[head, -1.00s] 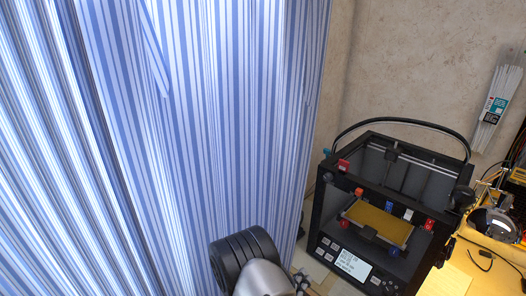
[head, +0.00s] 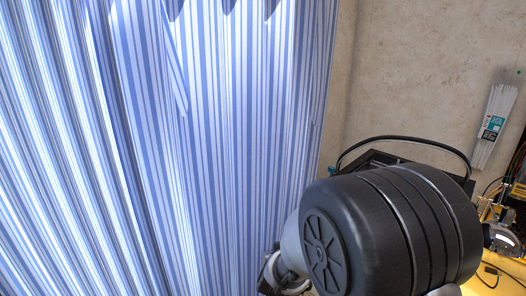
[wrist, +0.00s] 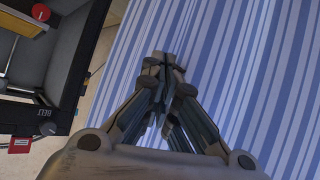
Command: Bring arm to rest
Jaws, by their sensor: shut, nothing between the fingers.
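My gripper (wrist: 165,62) shows in the wrist view with its fingers together and nothing between them. It hangs in front of the blue and white striped curtain (wrist: 240,70). In the head view the dark rounded joint of my arm fills the lower right, and my gripper's fingers cannot be made out there.
The striped curtain (head: 220,140) covers the left and middle of the head view. A black 3D printer (head: 375,158) stands behind my arm, mostly hidden; its edge shows in the wrist view (wrist: 65,85). A bag of white cable ties (head: 493,125) hangs on the beige wall (head: 420,70).

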